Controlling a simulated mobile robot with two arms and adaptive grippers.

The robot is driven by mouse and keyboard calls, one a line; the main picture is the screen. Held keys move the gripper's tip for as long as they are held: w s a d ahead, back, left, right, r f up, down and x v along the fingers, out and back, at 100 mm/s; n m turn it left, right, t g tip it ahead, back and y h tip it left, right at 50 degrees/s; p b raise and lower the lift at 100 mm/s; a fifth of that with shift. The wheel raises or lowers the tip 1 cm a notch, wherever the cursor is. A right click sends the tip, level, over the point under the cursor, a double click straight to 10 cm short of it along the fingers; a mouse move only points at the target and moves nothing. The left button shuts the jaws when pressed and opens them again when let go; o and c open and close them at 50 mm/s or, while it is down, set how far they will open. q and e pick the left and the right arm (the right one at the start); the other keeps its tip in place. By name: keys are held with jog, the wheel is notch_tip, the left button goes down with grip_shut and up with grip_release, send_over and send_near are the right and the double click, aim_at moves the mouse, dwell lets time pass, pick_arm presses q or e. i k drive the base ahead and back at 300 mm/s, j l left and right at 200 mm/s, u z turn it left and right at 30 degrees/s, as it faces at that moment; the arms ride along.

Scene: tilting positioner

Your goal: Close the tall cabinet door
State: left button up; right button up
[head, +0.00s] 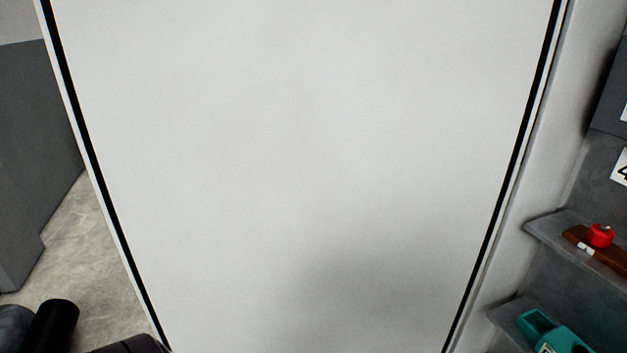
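The tall cabinet door (300,150) fills most of the head view as a large pale panel with a black strip along each side edge. It stands open, its right edge beside the cabinet's side wall (555,150). The door's top and bottom edges and any handle are out of frame. Black rounded parts at the bottom left look like my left arm, close to the door's left edge; whether they touch it I cannot tell. Neither gripper's fingers show.
The cabinet's inside shows at the right, with an upper shelf (549,228) bearing a red knob-like item (600,236) on a brown block, and a teal item (552,333) lower down. A dark grey block (35,150) and bare floor (90,245) lie left of the door.

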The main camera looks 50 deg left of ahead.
aim_at(265, 175)
jog(key=k+j+z, duration=0.15)
jog(key=j+z, duration=0.15)
jog(key=j, duration=0.35)
jog(key=k+j+z, duration=0.25)
jog(key=j, duration=0.35)
jog(key=k+j+z, duration=0.3)
jog(key=j, duration=0.3)
jog(key=k+j+z, duration=0.25)
jog(key=j, duration=0.3)
jog(key=k+j+z, duration=0.4)
jog(key=j, duration=0.35)
jog(key=k+j+z, duration=0.1)
jog(key=j, duration=0.3)
jog(key=k+j, duration=0.25)
jog(key=j, duration=0.15)
jog(key=k+j+z, duration=0.15)
jog(key=j, duration=0.25)
jog(key=k+j+z, duration=0.1)
jog(key=j, duration=0.3)
jog(key=l+z, duration=0.2)
jog(key=i+j, duration=0.05)
jog(key=j, duration=0.05)
